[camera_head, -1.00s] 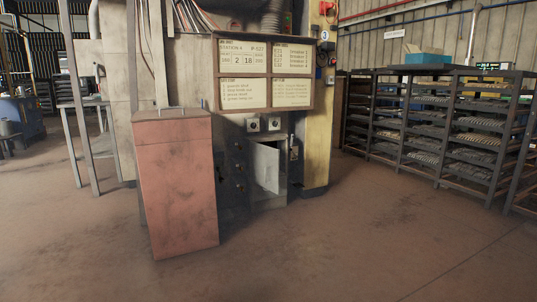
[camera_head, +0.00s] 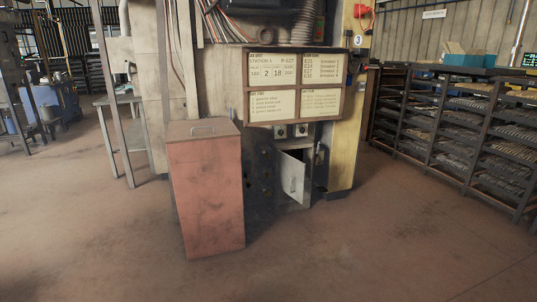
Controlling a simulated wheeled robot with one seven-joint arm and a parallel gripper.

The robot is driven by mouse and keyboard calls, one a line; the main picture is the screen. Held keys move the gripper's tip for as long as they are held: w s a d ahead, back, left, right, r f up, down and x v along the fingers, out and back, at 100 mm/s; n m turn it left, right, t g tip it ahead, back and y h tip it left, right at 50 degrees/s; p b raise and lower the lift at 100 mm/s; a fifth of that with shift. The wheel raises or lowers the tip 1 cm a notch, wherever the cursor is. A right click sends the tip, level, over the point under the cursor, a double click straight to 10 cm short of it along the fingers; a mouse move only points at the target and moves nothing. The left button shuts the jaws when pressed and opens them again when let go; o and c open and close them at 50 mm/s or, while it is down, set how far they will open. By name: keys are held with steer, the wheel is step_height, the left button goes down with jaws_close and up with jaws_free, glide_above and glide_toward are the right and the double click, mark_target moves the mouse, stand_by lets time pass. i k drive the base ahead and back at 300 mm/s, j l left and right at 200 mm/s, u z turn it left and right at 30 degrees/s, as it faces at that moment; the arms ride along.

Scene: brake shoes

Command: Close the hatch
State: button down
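The hatch (camera_head: 292,176) is a small light-grey door low on the front of the machine, below two small round dials. It stands partly open, swung outward, with a dark opening (camera_head: 307,162) showing at its right. A handle-like mark shows on its face, too small to make out. My gripper is not in view, and no part of my arm shows near the hatch.
A tall reddish metal bin (camera_head: 207,190) stands on the floor left of the hatch. Information boards (camera_head: 295,87) hang above it. Dark shelving racks (camera_head: 460,130) line the right. The floor (camera_head: 350,250) in front is clear.

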mark_target(290, 172)
steer(key=i, duration=0.55)
steer(key=i+l+u, duration=0.15)
steer(key=i, duration=0.95)
steer(key=i+l+u, duration=0.1)
steer(key=i, duration=0.45)
steer(key=i+l, duration=0.2)
steer(key=i, duration=0.35)
steer(key=i+l+u, duration=0.15)
steer(key=i, duration=0.4)
steer(key=i+l, duration=0.2)
steer(key=i, duration=0.35)
